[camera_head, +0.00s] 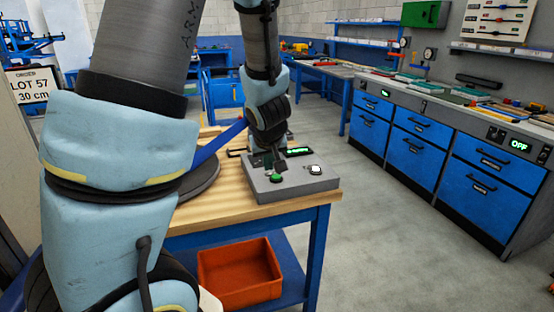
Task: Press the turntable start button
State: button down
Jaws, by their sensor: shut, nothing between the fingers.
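A grey control box (262,190) sits on the right part of the wooden bench. A green button (276,179) is on its top at the front left, and a white button (315,169) is to its right. A small lit green display (299,151) shows behind them. My gripper (279,169) is shut and empty, pointing down at the green button; whether it touches the button I cannot tell. A dark round turntable (201,181) lies left of the box, partly hidden by my arm.
The wooden bench (224,208) has blue legs and an orange bin (240,275) on its lower shelf. Blue cabinets (417,150) with tools on top stand along the right. The grey floor between is clear. An order sign (31,88) reads "LOT 57 30 cm".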

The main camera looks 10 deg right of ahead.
jog(key=w+d+r+n+t+y+p, duration=0.1)
jog(key=d+r+t+y+p, duration=0.1)
jog(key=d+r, duration=0.2)
jog(key=shift+d, duration=0.2)
jog(key=shift+w+f, duration=0.1)
jog(key=b, duration=0.4)
send_over(274, 174)
jog(key=s, duration=0.3)
jog(key=f, duration=0.8)
jog(key=shift+w+d, duration=0.1)
jog(key=shift+w, duration=0.1)
jog(key=shift+s+f, duration=0.1)
jog(key=shift+f, duration=0.6)
jog(key=shift+d+f, duration=0.15)
jog(key=shift+f, duration=0.75)
